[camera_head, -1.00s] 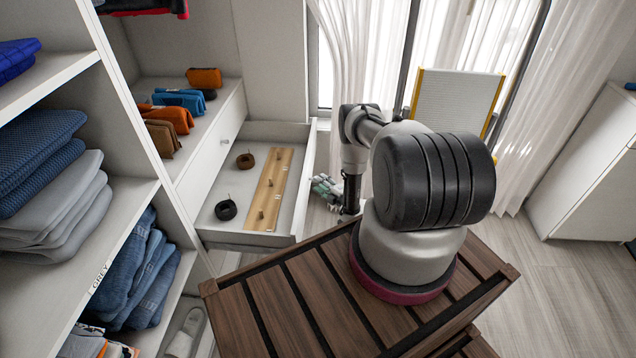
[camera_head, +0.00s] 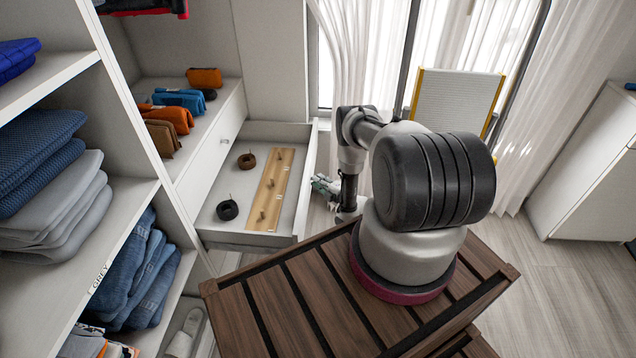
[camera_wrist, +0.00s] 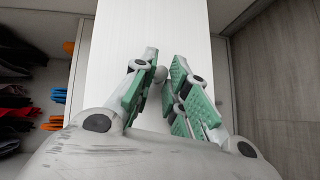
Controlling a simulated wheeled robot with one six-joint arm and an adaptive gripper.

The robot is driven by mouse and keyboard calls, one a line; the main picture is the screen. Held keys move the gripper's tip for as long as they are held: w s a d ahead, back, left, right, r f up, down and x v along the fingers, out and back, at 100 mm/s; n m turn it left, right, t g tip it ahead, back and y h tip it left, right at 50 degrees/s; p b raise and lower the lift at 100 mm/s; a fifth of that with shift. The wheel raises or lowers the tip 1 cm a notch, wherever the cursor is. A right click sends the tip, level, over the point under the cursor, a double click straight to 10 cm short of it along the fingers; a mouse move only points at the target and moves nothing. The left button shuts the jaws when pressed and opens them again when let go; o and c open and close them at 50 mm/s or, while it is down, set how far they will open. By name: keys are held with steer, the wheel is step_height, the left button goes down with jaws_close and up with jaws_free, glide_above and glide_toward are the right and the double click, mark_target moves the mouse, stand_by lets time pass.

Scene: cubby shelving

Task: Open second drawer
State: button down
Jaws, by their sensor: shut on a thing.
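A white drawer (camera_head: 218,232) stands pulled out of the shelving, with its inside in view in the head view. Its white front fills the middle of the wrist view (camera_wrist: 155,30). My gripper (camera_head: 324,187) is at the outer side of that front, low beside the wooden slatted surface. In the wrist view my gripper (camera_wrist: 160,76) has its green-padded fingers closed around a small round grey knob (camera_wrist: 160,73) on the front. The knob is hidden in the head view.
The drawer holds two dark coiled items (camera_head: 228,209) and a wooden strip with pegs (camera_head: 270,190). A closed drawer front with a knob (camera_head: 223,142) is beside it. Folded clothes (camera_head: 150,280) fill shelves at left. Curtains (camera_head: 345,45) hang behind my arm.

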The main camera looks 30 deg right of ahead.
steer(key=s+d, duration=0.2)
steer(key=d, duration=0.1)
steer(key=shift+s+d, duration=0.1)
steer(key=c, duration=1.4)
jaws_free()
steer(key=v, duration=1.2)
steer(key=shift+f, duration=0.1)
